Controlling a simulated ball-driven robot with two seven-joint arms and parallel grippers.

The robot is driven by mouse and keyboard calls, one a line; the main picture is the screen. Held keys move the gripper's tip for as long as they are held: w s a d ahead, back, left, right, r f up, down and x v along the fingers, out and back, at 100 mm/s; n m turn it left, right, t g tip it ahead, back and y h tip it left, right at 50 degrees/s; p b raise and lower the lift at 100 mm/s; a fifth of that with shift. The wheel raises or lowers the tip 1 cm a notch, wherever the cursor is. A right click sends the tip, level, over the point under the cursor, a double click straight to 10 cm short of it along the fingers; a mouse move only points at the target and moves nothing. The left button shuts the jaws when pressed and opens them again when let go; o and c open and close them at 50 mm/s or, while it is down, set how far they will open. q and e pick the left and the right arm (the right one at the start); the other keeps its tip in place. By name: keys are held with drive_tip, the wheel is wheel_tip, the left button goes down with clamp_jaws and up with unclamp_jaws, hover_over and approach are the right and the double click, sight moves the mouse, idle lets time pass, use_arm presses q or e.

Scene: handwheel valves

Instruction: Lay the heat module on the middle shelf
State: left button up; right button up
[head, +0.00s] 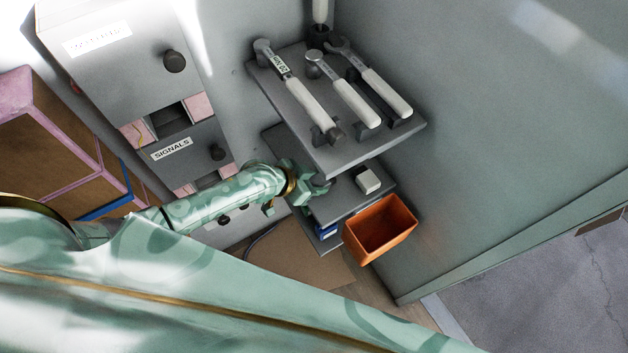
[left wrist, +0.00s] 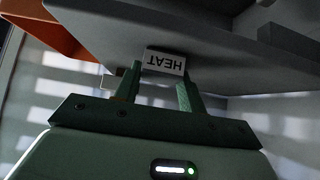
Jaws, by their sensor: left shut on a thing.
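My left gripper (head: 318,188) is at the left part of the middle shelf (head: 352,200), under the overhanging top shelf. In the left wrist view its two green fingers (left wrist: 160,84) are shut on the heat module (left wrist: 165,62), a small pale block whose HEAT label reads upside down. A grey shelf surface (left wrist: 120,28) lies right beyond the module in that view; I cannot tell whether they touch. The module is not clearly visible in the head view. My right gripper is not in view.
The top shelf (head: 408,128) holds several white-handled tools. A small white block (head: 367,180) sits on the middle shelf, right of my gripper. An orange bin (head: 380,229) hangs at the shelf's front. Grey drawers marked SIGNALS (head: 185,150) stand left. A blue object (head: 327,231) shows lower down.

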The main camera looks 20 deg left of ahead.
use_arm(q)
drive_tip(key=o, duration=1.1)
drive_tip(key=shift+r, duration=0.1)
drive_tip(key=p+v, duration=0.5)
drive_tip(key=v, duration=0.6)
drive_tip(key=s+a+f+n+y, duration=0.1)
drive_tip(key=s+a+f, duration=0.15)
drive_tip(key=f, duration=0.25)
drive_tip(key=s+a+f+n+g+y, duration=0.1)
drive_tip(key=s+a+f+y, duration=0.15)
drive_tip(key=f, duration=0.25)
drive_tip(key=s+a+f+n, duration=0.1)
drive_tip(key=s+a+f, duration=0.15)
drive_tip(key=f, duration=0.25)
drive_tip(key=s+f+g, duration=0.1)
drive_tip(key=s+f, duration=0.3)
drive_tip(key=s, duration=0.5)
drive_tip(key=s+d+f+g+y, duration=0.1)
drive_tip(key=s+f, duration=0.3)
drive_tip(key=s, duration=0.6)
drive_tip(key=s+d+f+g+y, duration=0.1)
drive_tip(key=s+f+g, duration=0.2)
drive_tip(key=s, duration=0.7)
drive_tip(key=shift+d+f+n, duration=0.25)
drive_tip(key=shift+f+n, duration=0.15)
drive_tip(key=shift+f, duration=0.25)
